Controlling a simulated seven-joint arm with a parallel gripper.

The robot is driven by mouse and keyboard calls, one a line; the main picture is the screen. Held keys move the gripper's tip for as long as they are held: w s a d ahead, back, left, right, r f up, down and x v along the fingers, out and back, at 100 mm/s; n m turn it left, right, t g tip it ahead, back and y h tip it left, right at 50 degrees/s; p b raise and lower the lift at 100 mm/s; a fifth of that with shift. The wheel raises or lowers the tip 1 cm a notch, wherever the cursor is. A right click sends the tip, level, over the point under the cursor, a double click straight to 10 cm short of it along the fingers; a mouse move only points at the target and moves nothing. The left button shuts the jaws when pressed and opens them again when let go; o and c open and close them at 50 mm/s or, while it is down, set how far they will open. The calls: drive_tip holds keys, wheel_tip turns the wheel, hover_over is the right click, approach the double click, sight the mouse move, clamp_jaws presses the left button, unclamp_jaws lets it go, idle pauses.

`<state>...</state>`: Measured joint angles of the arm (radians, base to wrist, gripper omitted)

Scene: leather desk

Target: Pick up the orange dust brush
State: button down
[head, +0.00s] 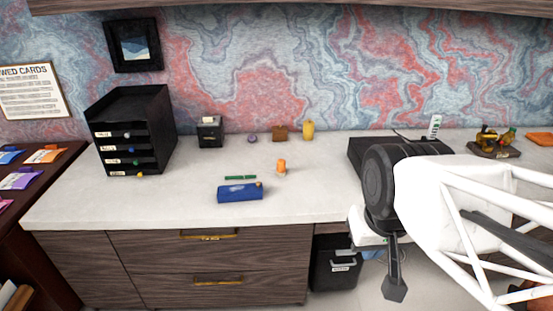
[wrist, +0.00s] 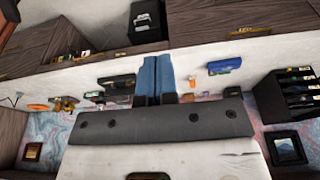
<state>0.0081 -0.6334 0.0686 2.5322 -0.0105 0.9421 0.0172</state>
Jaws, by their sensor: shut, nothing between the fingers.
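A small orange object (head: 281,166), which looks like the dust brush, stands on the white desk behind and right of a blue case. It is too small to make out its bristles. In the wrist view the orange object (wrist: 192,83) shows just right of my fingers, apart from them. My gripper (wrist: 157,62) is shut and empty, its two blue-looking fingers side by side. In the head view my arm is at the right, in front of the desk, with its dark end (head: 394,285) well right of the orange object.
The blue case (head: 240,193) and a green stick (head: 240,177) lie nearby. A black drawer unit (head: 132,130) stands left. A black box (head: 208,131), brown block (head: 280,132) and yellow item (head: 308,130) stand behind. A flat orange thing (head: 540,138) lies far right. Desk space around the orange object is clear.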

drive_tip(key=c, duration=1.8)
unclamp_jaws()
drive_tip(key=o, duration=1.3)
drive_tip(key=shift+o, duration=0.2)
drive_tip(key=w+a+r+n, duration=0.1)
drive_tip(key=w+r+n, duration=0.15)
drive_tip(key=w, duration=0.85)
drive_tip(key=w+r+n, duration=0.2)
drive_tip(key=w+n, duration=0.2)
drive_tip(key=w, duration=0.6)
drive_tip(key=n+g, duration=0.3)
drive_tip(key=n, duration=1.2)
hover_over(281, 160)
drive_tip(key=f, duration=2.8)
drive_tip(key=shift+s, duration=0.25)
drive_tip(key=shift+w+a+f, duration=0.1)
drive_tip(key=shift+w+f, duration=0.15)
drive_tip(key=shift+f, duration=0.1)
